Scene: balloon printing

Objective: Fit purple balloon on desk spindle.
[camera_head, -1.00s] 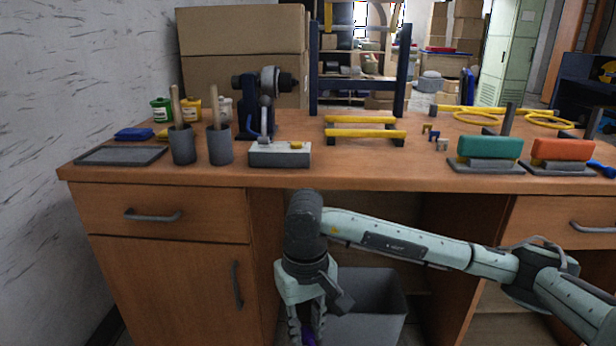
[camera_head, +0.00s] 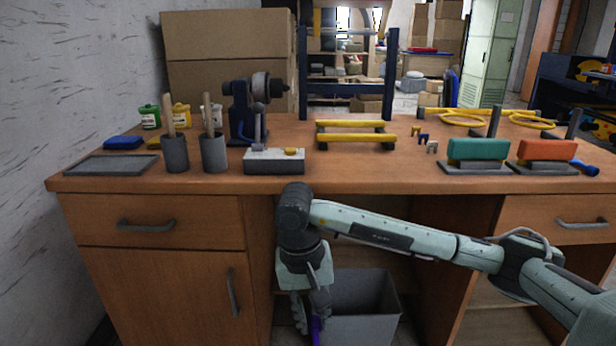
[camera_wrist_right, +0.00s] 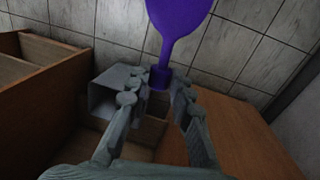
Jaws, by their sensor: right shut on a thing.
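A purple balloon (camera_wrist_right: 180,28) is held by its neck between the fingertips of my right gripper (camera_wrist_right: 159,84) in the right wrist view. Its wide body points away from the fingers. In the head view my right gripper (camera_head: 309,322) hangs low in front of the desk, below the desktop, and only a sliver of the purple balloon (camera_head: 316,330) shows. A dark blue machine with a grey round part (camera_head: 262,86) stands at the back left of the desk; it may be the spindle, but I cannot tell for certain. My left gripper is not in view.
The wooden desk (camera_head: 400,185) has a grey bin (camera_head: 362,315) below it, close to the gripper. On the desktop stand grey cups (camera_head: 213,153), a lever block (camera_head: 274,162), a yellow-barred rack (camera_head: 355,138) and green and orange stampers (camera_head: 478,150). The front middle of the desktop is clear.

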